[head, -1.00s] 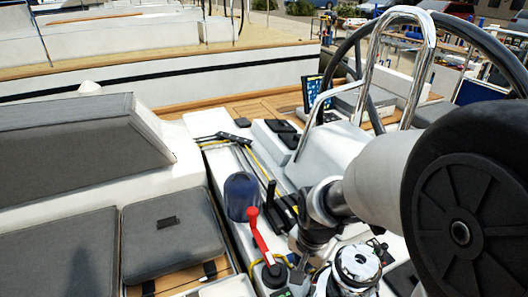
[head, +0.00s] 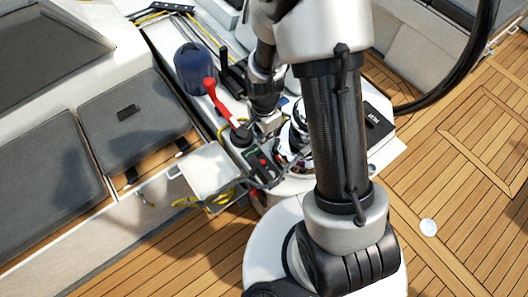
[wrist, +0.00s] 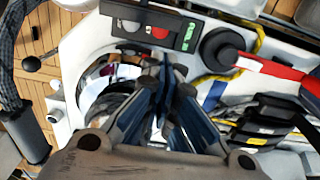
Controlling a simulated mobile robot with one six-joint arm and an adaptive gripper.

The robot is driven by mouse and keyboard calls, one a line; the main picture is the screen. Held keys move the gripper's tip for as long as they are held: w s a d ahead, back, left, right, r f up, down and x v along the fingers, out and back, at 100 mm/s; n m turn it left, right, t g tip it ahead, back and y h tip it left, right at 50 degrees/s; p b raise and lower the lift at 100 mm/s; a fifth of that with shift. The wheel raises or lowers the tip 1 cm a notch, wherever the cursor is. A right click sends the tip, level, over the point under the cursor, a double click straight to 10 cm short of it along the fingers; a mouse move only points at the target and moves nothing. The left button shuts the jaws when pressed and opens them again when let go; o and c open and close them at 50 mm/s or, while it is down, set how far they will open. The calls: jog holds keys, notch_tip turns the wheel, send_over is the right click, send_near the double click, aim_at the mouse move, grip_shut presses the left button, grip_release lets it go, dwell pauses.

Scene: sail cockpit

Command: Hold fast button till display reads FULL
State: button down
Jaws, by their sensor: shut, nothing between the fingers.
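A small dark control panel (head: 262,164) sits on the white cockpit moulding in the head view. In the wrist view the panel (wrist: 150,22) is at the top, with a red button (wrist: 160,32), a pale button (wrist: 128,25) and a small green display (wrist: 189,37). The display's reading is too small to make out. My gripper (wrist: 166,62) is shut and empty, its fingertips just below the panel's edge in the wrist picture. I cannot tell whether they touch it. In the head view my gripper (head: 270,126) is partly hidden among the fittings beside the panel.
A winch (wrist: 100,75) stands close beside my fingers. A red-handled lever (head: 218,100) rises behind the panel, near a dark blue rounded object (head: 194,68). Yellow rope (head: 222,196) hangs near a pale box (head: 210,168). Teak deck (head: 465,215) is open at right.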

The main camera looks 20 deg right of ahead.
aim_at(264, 160)
notch_tip(264, 160, down, 14)
jog(key=b, duration=0.5)
